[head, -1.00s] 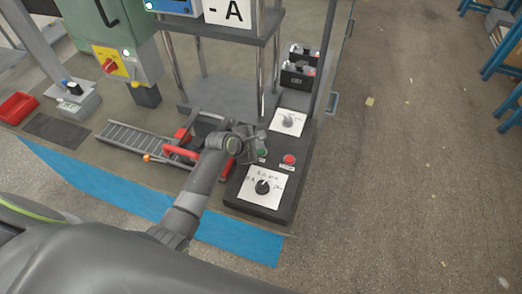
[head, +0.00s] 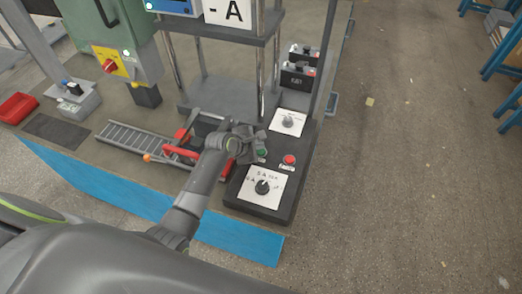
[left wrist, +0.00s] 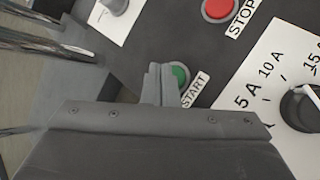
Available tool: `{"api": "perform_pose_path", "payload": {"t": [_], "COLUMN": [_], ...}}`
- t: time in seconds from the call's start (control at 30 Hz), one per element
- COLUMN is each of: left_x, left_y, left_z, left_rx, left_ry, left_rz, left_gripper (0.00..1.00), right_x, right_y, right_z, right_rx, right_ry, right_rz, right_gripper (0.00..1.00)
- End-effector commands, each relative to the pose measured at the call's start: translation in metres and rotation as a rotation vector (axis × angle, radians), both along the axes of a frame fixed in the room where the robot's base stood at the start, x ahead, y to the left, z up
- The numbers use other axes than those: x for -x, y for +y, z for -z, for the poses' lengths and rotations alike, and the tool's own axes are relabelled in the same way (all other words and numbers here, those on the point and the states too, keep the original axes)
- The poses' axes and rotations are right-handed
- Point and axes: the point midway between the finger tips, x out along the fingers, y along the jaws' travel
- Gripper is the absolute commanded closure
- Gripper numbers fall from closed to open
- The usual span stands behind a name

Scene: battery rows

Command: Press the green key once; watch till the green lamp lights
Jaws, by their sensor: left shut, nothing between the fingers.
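The green key (head: 262,152) sits on the dark control panel (head: 268,214), left of a red key. In the left wrist view the green key (left wrist: 180,76) is marked START, and the fingertips cover its left edge. My left gripper (head: 254,147) is shut and empty, its tips right at the key in the picture. I cannot tell whether they touch it or whether the key is pressed in. My right gripper is not in view.
The red STOP key (head: 289,159) is close by; it also shows in the left wrist view (left wrist: 217,8). A black dial (head: 262,187) with ampere marks is nearer me, another knob (head: 288,121) farther back. Metal posts rise behind the panel. A red-handled fixture (head: 186,152) lies left.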

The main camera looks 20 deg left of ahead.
Motion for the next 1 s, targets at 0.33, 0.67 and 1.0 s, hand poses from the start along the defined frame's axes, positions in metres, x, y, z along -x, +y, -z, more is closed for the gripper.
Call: {"api": "perform_pose_path", "payload": {"t": [0.33,0.67,1.0], "left_x": [-0.0001,0.0003,0.0001], "left_y": [0.0000,0.0000,0.0000], "left_z": [-0.0001,0.0053,0.0085], "left_rx": [0.000,0.000,0.000], "left_ry": [0.000,0.002,0.000], "left_rz": [0.000,-0.001,0.000], "left_gripper": [1.00,1.00,1.00], "right_x": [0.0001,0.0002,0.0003], "right_y": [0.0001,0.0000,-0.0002], "right_z": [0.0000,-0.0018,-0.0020], "right_rx": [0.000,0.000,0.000], "right_ry": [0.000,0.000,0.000], "right_rz": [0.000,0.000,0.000], "right_gripper": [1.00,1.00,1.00]}}
